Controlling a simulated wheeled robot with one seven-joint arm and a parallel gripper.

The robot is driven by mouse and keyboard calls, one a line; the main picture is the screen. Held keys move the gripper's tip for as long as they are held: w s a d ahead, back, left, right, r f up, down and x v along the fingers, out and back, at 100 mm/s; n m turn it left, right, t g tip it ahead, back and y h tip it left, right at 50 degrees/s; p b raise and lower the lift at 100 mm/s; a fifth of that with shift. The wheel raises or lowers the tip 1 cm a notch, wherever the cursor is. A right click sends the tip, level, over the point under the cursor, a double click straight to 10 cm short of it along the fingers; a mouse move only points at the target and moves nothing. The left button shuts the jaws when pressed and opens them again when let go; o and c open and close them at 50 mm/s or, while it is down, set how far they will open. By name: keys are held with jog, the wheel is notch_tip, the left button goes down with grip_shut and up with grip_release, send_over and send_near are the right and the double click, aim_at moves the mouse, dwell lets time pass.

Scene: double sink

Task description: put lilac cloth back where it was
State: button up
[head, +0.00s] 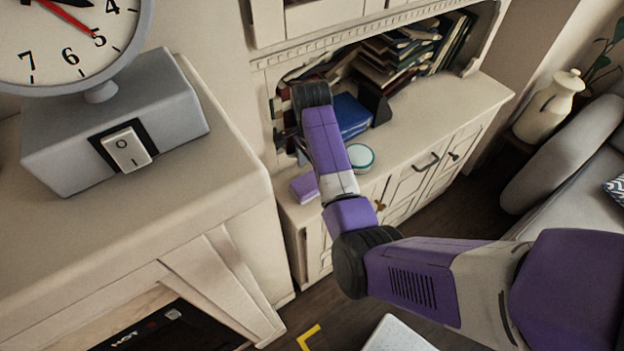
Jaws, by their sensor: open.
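The lilac cloth (304,187) looks like a small folded block. It lies flat near the front left corner of the cream cabinet top (432,122). My purple arm reaches across to the cabinet, and its wrist bends down at the black joint on the left. My gripper (298,150) is mostly hidden behind my forearm, above and behind the cloth in the picture. It looks open and apart from the cloth, with nothing seen in it. The exact gap between the gripper and the cloth cannot be told.
A round white and teal container (360,157) stands right of the cloth, beside my forearm. A blue box (351,113), a black bookend (375,101) and piled books (400,52) fill the alcove behind. The cabinet top is clear to the right. A large clock (68,40) stands at left.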

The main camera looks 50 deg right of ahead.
aim_at(312, 180)
notch_tip(312, 180, up, 7)
jog(key=shift+p, duration=0.4)
dwell(0.4)
